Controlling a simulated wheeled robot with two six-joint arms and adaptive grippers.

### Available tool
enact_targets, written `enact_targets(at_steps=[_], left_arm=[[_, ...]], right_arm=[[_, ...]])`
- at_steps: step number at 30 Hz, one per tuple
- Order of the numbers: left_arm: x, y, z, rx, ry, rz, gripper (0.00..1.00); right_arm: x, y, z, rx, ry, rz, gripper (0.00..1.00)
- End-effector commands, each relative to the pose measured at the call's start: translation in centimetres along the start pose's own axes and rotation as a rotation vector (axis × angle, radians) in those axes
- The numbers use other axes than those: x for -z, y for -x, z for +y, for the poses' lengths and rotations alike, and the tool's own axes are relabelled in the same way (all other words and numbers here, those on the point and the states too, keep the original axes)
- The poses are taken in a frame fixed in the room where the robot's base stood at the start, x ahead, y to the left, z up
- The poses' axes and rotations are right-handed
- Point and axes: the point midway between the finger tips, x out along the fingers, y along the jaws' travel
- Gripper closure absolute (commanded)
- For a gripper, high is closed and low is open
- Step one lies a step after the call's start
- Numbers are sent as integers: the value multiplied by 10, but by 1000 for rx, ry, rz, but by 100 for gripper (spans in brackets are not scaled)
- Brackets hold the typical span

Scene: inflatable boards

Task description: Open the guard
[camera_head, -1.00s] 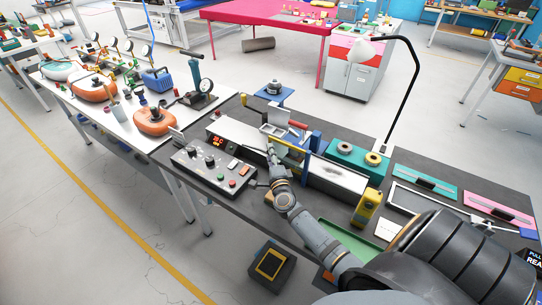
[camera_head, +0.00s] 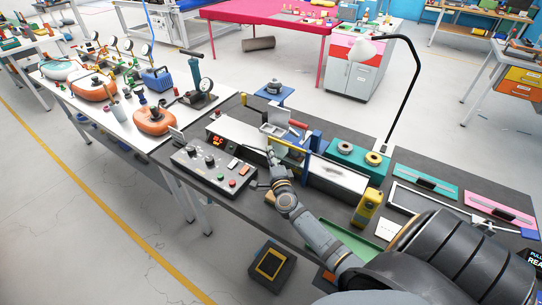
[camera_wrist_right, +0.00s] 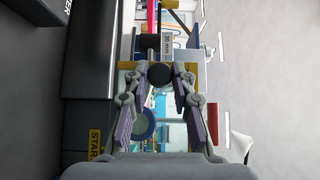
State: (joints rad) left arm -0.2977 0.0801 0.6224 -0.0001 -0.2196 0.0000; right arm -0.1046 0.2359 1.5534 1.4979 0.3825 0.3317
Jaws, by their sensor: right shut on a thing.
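The guard (camera_head: 289,146) shows in the head view as a yellow-edged frame beside blue uprights, across the long machine on the dark bench. My right gripper (camera_head: 271,157) is at the guard's left end, partly hidden by its own wrist. In the right wrist view, my right gripper's fingertips (camera_wrist_right: 161,72) are closed on a round black knob (camera_wrist_right: 159,75). A yellow edge (camera_wrist_right: 126,66) shows just behind the fingers. I cannot tell how far the guard is swung. My left gripper is out of view.
A control box (camera_head: 213,168) with knobs and buttons stands in front of the machine. A yellow handheld device (camera_head: 367,207) and a teal block with rings (camera_head: 357,160) are to the right. A green tray (camera_head: 350,238) lies under my arm.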

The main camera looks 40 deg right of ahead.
Motion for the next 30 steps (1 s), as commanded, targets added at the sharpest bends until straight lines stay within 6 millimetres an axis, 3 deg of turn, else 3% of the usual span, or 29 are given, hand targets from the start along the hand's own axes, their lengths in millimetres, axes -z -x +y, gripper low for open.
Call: enact_targets(at_steps=[8,21,30], left_arm=[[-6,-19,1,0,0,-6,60],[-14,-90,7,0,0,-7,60],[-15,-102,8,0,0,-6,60]], right_arm=[[-7,19,5,0,6,-157,100],[-14,65,10,-5,18,-531,100],[-12,86,5,-9,10,-693,100]])
